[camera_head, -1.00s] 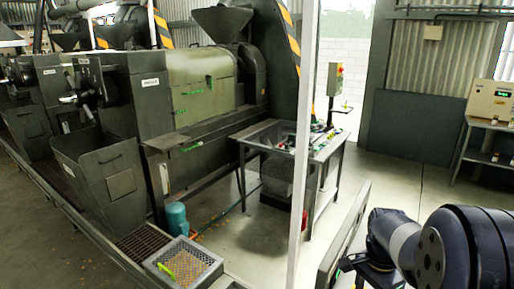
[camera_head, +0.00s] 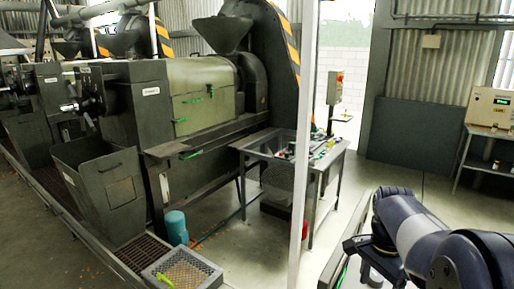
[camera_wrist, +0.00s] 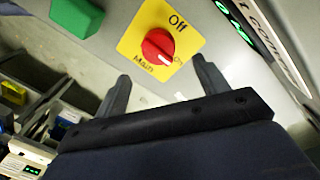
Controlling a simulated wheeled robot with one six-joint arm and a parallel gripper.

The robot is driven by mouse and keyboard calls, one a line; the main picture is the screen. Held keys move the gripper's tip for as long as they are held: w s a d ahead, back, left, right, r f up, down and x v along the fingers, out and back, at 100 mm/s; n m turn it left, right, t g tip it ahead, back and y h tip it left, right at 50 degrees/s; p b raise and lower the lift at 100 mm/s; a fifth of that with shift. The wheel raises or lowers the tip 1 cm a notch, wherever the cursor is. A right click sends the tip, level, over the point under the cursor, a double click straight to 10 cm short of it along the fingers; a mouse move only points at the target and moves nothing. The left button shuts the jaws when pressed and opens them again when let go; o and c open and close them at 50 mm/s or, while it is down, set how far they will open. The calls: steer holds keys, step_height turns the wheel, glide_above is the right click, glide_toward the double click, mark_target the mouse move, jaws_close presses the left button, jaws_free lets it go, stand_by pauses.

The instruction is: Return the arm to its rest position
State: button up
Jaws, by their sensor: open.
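My arm shows at the lower right of the head view, with my gripper (camera_head: 362,248) pointing down and left; its fingertips are hard to make out there. In the wrist view my gripper (camera_wrist: 162,80) is open, with its two dark fingers apart and nothing between them. Beyond the fingers is a red rotary knob (camera_wrist: 158,46) on a yellow plate (camera_wrist: 186,24) marked Off, On and Main. The knob appears apart from the fingers. A green block (camera_wrist: 76,17) is on the grey panel to its left.
A white post (camera_head: 302,130) stands left of my arm. Behind it is a metal table (camera_head: 262,148) with small parts. Screw expellers (camera_head: 200,90) fill the left, with a mesh crate (camera_head: 205,277) at their foot. A stand with a display box (camera_head: 490,106) is at the right.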

steer(key=f, duration=0.7)
steer(key=shift+s+d, duration=0.1)
steer(key=shift+s, duration=0.3)
steer(key=shift+w+n, duration=0.15)
steer(key=shift+n, duration=0.25)
steer(key=n, duration=0.3)
steer(key=shift+b, duration=0.35)
steer(key=n, duration=0.2)
steer(key=n+b, duration=0.1)
steer(key=n, duration=0.2)
steer(key=shift+a+t+h, duration=0.2)
steer(key=shift+t+h, duration=0.1)
steer(key=n+b, duration=0.1)
steer(key=n, duration=0.4)
steer(key=n+b, duration=0.1)
steer(key=n, duration=0.3)
steer(key=shift+a+t+b, duration=0.15)
steer(key=shift+t+b, duration=0.25)
steer(key=shift+a+r, duration=0.1)
steer(key=shift+r, duration=1.45)
steer(key=shift+s, duration=0.2)
